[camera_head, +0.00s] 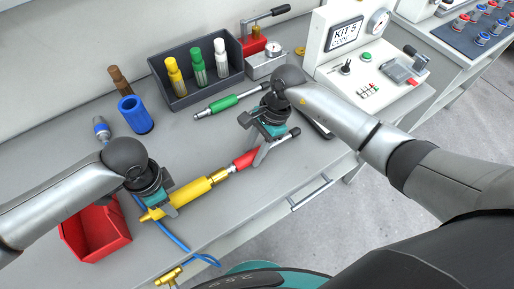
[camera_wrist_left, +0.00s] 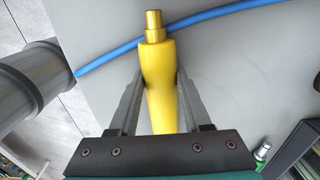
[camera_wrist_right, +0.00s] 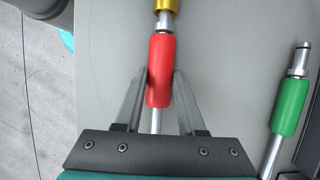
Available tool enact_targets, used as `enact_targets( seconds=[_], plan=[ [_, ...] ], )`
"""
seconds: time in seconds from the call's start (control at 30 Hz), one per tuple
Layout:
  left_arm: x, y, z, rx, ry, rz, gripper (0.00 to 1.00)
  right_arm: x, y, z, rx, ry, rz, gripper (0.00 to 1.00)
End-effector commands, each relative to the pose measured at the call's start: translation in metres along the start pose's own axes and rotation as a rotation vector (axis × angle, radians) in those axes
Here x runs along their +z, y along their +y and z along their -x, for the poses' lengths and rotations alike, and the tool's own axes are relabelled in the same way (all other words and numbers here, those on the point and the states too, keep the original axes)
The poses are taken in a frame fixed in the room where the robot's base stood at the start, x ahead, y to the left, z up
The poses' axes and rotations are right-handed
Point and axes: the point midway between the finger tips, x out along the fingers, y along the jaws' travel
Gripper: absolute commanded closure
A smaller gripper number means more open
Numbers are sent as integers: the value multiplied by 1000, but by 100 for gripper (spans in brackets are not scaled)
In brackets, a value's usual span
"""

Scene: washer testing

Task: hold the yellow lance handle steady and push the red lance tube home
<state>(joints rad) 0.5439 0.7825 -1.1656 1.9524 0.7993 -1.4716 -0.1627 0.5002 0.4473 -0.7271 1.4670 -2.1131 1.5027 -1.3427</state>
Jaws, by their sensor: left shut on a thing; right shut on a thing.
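The yellow lance handle (camera_head: 190,192) lies across the front of the bench. My left gripper (camera_head: 158,207) is shut on it near its left end. In the left wrist view the handle (camera_wrist_left: 158,80) sits between the fingers, its brass end pointing away. The red lance tube (camera_head: 246,159) is in line with the handle at its right. My right gripper (camera_head: 258,155) is shut on the red sleeve, which shows between the fingers in the right wrist view (camera_wrist_right: 161,60). A silver tip of the tube meets the handle's brass end; how deep it sits I cannot tell.
A green lance tube (camera_head: 222,105) lies behind. A red bin (camera_head: 95,232), a blue cup (camera_head: 135,115), a blue hose (camera_head: 172,237) and a test box (camera_head: 345,60) stand around. Bare bench lies between.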

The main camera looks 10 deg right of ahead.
Motion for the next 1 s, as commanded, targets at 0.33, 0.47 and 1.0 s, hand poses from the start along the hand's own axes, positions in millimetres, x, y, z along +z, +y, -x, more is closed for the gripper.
enact_targets(
  seconds=[0.33,0.47,1.0],
  plan=[
    [0,0,0,0,0,0,100,4,0,-1,-1,-5,3,100],
    [0,0,0,0,1,0,100,5,0,-1,-1,-5,4,100],
    [0,0,0,0,1,0,100,7,0,-3,1,-2,1,26]
  ],
)
